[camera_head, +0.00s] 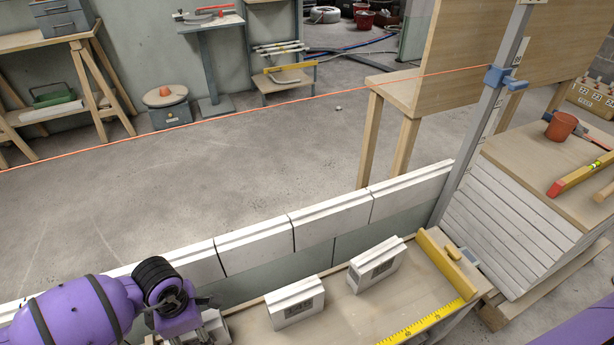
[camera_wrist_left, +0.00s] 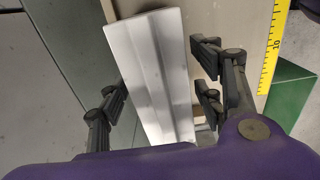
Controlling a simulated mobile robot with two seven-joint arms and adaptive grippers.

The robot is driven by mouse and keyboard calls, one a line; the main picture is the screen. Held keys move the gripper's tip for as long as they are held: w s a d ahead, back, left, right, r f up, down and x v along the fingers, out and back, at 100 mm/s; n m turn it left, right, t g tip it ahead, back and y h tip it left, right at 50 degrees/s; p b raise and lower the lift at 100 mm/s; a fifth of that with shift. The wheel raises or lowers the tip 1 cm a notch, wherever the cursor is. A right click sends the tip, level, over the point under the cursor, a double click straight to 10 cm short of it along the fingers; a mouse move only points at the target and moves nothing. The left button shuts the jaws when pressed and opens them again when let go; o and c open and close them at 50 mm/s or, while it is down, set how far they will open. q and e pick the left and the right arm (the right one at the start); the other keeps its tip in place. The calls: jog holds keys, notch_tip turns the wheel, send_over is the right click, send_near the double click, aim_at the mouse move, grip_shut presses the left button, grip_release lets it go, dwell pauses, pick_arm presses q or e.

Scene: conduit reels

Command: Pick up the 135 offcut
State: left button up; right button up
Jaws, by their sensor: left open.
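A white offcut block with a lengthwise step (camera_wrist_left: 158,60) lies between the spread fingers of my left gripper (camera_wrist_left: 158,85) in the left wrist view. The gripper is open, with a finger pair on each side of the block. In the head view my left gripper (camera_head: 198,328) is low over the left part of the bench and hides most of what is under it. Two more white offcuts, a middle one (camera_head: 295,300) and a right one (camera_head: 374,265), stand apart on the bench with dark labels. I cannot read the number 135 on any block.
The wooden bench (camera_head: 345,318) carries a yellow tape scale (camera_head: 435,322) and a yellow stop (camera_head: 447,262) at its right end. A row of white blocks (camera_head: 330,218) runs behind it. An orange string line (camera_head: 300,100) crosses above the floor. A block stack stands right.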

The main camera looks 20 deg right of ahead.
pick_arm(q)
notch_tip(320, 180, down, 4)
jog(key=shift+s+d+r+b, duration=0.1)
jog(key=shift+r+b, duration=0.05)
jog(key=shift+b, duration=0.15)
jog(key=shift+c, duration=1)
grip_shut()
pick_arm(e)
jog(key=shift+s+d+f+g, duration=0.15)
jog(key=shift+s+f, duration=0.05)
jog(key=shift+s, duration=0.4)
jog(key=shift+s+d+f+g, duration=0.1)
jog(key=shift+s+f+g, duration=0.1)
jog(key=shift+s, duration=0.4)
